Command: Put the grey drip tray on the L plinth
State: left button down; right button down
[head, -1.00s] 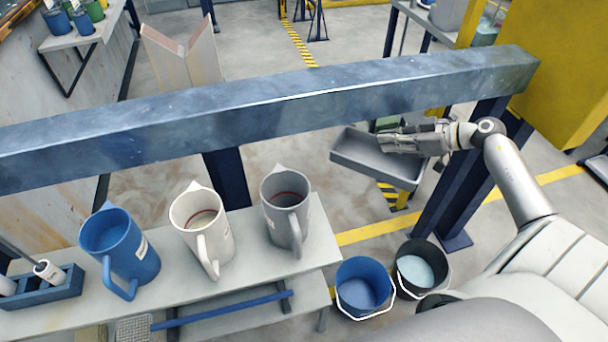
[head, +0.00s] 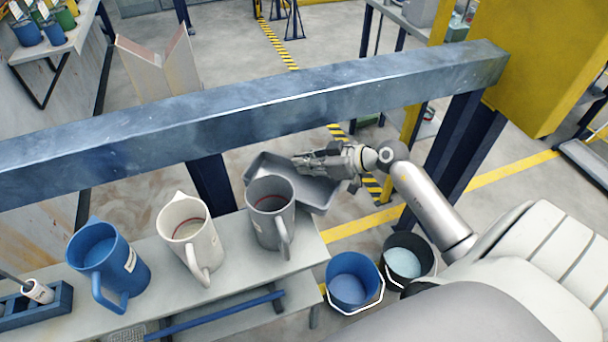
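The grey drip tray (head: 318,195) is a shallow open tray held in the air behind the grey jug and below the blue beam. My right gripper (head: 312,162) reaches over it from the right and appears shut on it. The fingers' contact with the tray is hard to see. The grey jug hides the tray's near left part. I cannot make out a plinth marked L in this view. My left gripper is not in view.
The grey jug (head: 270,218), white jug (head: 190,238) and blue jug (head: 108,262) stand on a pale bench (head: 235,255). The blue beam (head: 260,115) crosses above. A blue bucket (head: 352,282) and a black bucket (head: 408,258) stand on the floor, right of the bench.

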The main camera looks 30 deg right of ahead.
notch_tip(320, 180, down, 3)
jog(key=shift+f+b, duration=0.2)
jog(key=shift+b, duration=0.15)
jog(key=shift+w+a+f, duration=0.1)
jog(key=shift+a+f, duration=0.15)
jog(key=shift+f, duration=0.15)
jog(key=c, duration=1.6)
grip_release()
jog(key=shift+f, duration=0.1)
jog(key=shift+c, duration=0.2)
